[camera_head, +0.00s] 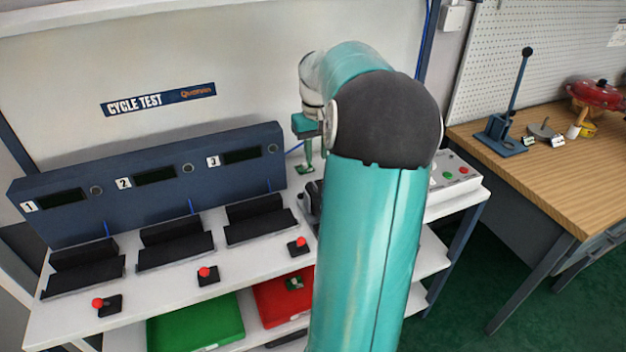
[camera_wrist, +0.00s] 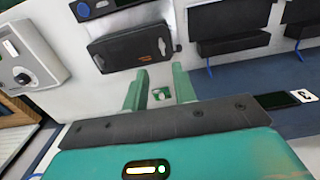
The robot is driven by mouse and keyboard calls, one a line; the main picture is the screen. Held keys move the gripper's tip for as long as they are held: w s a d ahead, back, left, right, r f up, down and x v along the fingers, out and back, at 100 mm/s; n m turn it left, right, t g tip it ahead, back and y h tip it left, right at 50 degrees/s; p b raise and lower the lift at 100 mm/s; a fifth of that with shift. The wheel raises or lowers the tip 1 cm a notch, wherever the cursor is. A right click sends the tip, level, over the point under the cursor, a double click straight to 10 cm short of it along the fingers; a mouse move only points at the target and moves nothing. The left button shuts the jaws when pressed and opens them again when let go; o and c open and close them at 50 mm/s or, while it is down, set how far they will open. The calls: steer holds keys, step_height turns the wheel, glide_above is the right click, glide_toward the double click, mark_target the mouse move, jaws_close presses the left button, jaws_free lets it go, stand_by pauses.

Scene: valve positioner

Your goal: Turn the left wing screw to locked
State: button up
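The dark positioner box (camera_wrist: 130,48) lies on the pale bench top in the wrist view, with orange lettering on its front. A pale wing-shaped part (camera_wrist: 162,46) shows at its right end, and a smaller pale spot (camera_wrist: 98,61) at its left end. Neither setting is readable. In the head view my arm hides most of the box; only a dark edge (camera_head: 312,203) shows. My gripper (camera_wrist: 160,70) is open, its two green fingers apart and short of the box. My gripper (camera_head: 306,164) also shows above the bench in the head view.
Black cradles (camera_head: 175,245) stand before the blue display panel (camera_head: 150,180). Red-knobbed switches (camera_head: 207,275) line the bench's front. A button box (camera_head: 455,172) stands to the right. A small green-and-white piece (camera_wrist: 162,93) shows between my fingers.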

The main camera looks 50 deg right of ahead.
mark_target(315, 184)
step_height(315, 184, down, 10)
steer(key=shift+w+a+r, duration=0.15)
steer(key=shift+r, duration=0.1)
jaws_close()
